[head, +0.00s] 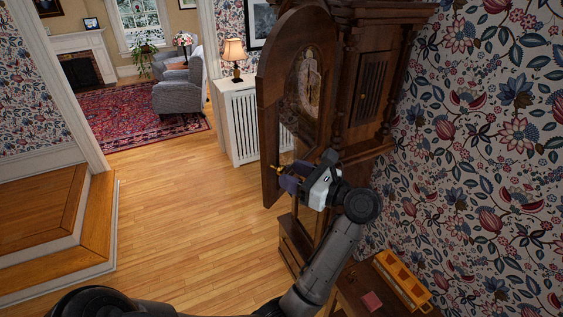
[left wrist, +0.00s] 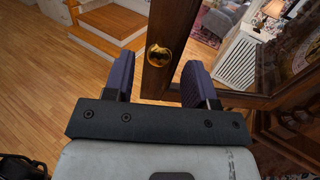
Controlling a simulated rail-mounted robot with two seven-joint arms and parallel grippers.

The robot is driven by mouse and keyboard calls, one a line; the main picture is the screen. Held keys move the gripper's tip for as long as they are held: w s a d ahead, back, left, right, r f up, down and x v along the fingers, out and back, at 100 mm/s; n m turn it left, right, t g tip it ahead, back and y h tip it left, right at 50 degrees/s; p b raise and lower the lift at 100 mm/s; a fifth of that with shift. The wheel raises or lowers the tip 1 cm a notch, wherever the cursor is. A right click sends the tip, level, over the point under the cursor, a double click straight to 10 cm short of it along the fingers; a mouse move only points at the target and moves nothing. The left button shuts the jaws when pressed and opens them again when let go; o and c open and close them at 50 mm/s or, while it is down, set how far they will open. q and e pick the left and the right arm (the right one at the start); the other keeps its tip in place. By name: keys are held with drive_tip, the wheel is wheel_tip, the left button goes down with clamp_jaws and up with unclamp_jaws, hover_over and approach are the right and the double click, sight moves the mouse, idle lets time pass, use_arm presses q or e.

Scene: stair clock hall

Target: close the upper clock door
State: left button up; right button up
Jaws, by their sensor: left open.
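The tall dark-wood clock (head: 345,60) stands against the papered wall on the right. Its upper door (head: 269,118), arched and glazed, stands swung out from the case, and the dial (head: 309,78) shows through it. A brass knob (left wrist: 157,55) sits on the door's free stile (left wrist: 176,30); it shows small in the head view (head: 275,168). My left gripper (head: 285,178) is open at the lower part of the door. In the left wrist view its purple fingers (left wrist: 157,80) lie on either side of the knob and stile; contact cannot be told. My right gripper is out of view.
Wooden steps (head: 50,225) are at the left. A white radiator cover (head: 245,120) with a lamp (head: 234,55) stands behind the door. A small table (head: 365,290) with a yellow-orange object (head: 402,278) is at the lower right. The wood floor (head: 185,205) between is clear.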

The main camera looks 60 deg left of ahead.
sight(284, 170)
use_arm(q)
drive_tip(key=shift+p+x, duration=0.55)
drive_tip(key=shift+x, duration=1.35)
clamp_jaws()
